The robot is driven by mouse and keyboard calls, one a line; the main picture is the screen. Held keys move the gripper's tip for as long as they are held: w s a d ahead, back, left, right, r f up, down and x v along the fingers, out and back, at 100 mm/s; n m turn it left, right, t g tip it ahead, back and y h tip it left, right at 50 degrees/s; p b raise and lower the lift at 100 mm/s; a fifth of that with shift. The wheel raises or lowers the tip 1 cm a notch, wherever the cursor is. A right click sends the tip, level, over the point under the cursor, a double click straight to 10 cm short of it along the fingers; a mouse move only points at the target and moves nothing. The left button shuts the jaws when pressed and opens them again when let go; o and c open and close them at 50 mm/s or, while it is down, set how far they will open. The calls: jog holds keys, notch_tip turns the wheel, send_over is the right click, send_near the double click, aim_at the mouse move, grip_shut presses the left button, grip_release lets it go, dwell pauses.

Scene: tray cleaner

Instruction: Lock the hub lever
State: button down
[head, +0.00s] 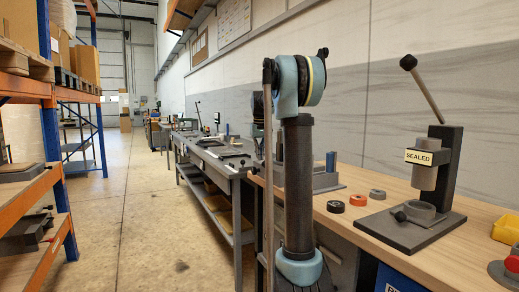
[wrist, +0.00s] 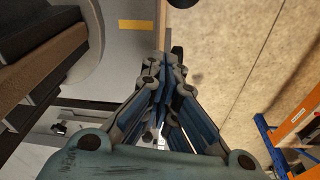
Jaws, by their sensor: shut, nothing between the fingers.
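My gripper (wrist: 163,68) is shut and empty in the wrist view. Its blue-grey finger links come together near the top centre. I cannot make out its fingertips in the head view, where my arm stands in the middle. No part is clearly marked as the hub lever. In the head view, a dark press (head: 448,170) labelled SEALED stands on the wooden bench at right, with a tilted lever (head: 427,92) ending in a black knob.
A grey bench (head: 210,157) stands farther back. Orange shelving (head: 30,195) lines the left. The floor (head: 150,215) between is clear.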

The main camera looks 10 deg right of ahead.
jog(key=shift+s+d+f, duration=0.1)
jog(key=shift+s+f, duration=0.1)
jog(key=shift+s, duration=0.4)
jog(key=shift+s+d+f, duration=0.1)
jog(key=shift+s+f, duration=0.15)
jog(key=shift+s, duration=0.35)
jog(key=shift+s+d+f, duration=0.1)
jog(key=shift+s+f, duration=0.1)
jog(key=shift+s, duration=0.4)
